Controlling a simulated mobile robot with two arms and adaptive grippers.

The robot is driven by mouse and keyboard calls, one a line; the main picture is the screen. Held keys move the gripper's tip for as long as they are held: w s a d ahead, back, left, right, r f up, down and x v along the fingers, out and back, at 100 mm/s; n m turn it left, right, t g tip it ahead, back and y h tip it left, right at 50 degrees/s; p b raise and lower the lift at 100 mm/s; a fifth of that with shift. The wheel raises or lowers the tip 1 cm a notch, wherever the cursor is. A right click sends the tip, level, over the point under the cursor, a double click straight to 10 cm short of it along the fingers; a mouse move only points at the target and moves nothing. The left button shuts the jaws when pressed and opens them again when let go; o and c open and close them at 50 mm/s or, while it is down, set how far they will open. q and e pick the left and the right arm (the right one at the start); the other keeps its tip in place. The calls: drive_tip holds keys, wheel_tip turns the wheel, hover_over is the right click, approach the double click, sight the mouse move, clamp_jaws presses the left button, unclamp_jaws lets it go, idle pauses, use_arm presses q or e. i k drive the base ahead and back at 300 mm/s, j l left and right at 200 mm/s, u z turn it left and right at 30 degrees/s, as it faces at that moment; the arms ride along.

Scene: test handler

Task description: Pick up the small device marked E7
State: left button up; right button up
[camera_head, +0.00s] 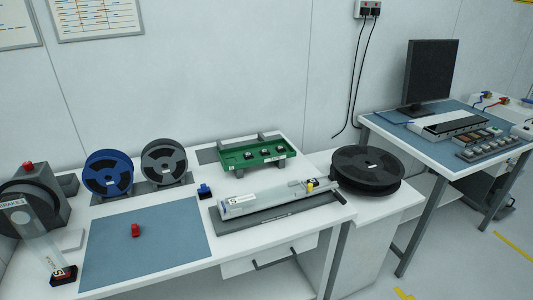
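No marking E7 can be read in the head view, so I cannot tell which device bears it. A small red object (136,230) stands on the blue mat (170,258). A green tray (232,164) at the back of the table holds a few small dark devices with light marks, one of them near its middle (264,152). Their markings are too small to read. A small blue block (204,191) stands between the reels and the long grey fixture. Neither of my grippers is in view.
A blue reel (96,191) and a grey reel (152,176) stand at the back. A long fixture with a clear tube (270,199) lies right of the mat. A black reel (367,190) lies flat further right. A dark machine (56,192) stands at left. Most of the mat is bare.

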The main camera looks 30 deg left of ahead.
sight(264, 152)
drive_tip(key=i+u, duration=0.15)
drive_tip(key=u, duration=0.2)
drive_tip(key=i+l+u, duration=0.1)
drive_tip(key=u, duration=0.2)
drive_tip(key=i+l+u, duration=0.1)
drive_tip(key=u, duration=0.25)
